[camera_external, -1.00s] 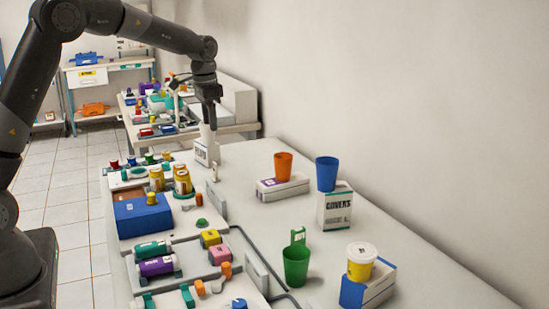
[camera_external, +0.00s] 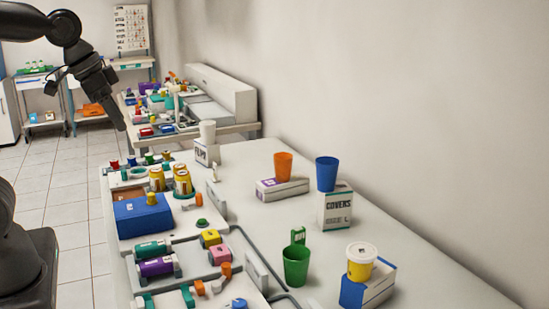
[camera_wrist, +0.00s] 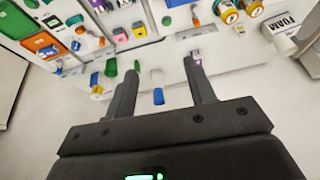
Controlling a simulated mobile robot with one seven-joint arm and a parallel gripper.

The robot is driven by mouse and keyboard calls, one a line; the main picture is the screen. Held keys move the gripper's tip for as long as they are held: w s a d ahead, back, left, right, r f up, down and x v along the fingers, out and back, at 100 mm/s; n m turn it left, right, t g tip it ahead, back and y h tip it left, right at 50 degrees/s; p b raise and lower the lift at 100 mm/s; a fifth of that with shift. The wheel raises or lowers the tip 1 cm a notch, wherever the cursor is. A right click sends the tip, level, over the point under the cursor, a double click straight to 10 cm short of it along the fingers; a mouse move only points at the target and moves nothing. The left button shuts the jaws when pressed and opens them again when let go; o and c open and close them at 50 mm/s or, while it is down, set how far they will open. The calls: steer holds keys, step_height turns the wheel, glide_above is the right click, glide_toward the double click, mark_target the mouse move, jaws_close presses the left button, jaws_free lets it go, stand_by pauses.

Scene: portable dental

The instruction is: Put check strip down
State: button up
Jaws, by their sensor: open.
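My gripper (camera_external: 116,117) hangs off the left side of the long counter, tilted down, in the external view. In the wrist view my gripper (camera_wrist: 161,64) has its two fingers wide apart with nothing held between them. I cannot tell which thing is the check strip.
The counter (camera_external: 245,205) carries trays of small parts and a blue box (camera_external: 143,216). An orange cup (camera_external: 283,166), a blue cup (camera_external: 327,173) and a green cup (camera_external: 296,266) stand to the right. Floor (camera_external: 62,200) beside the counter is clear.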

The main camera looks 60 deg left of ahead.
steer(key=s+d+f, duration=0.2)
steer(key=s, duration=0.4)
steer(key=shift+s+d+f+t, duration=0.15)
steer(key=shift+s+f+t, duration=0.05)
steer(key=shift+f+t, duration=0.2)
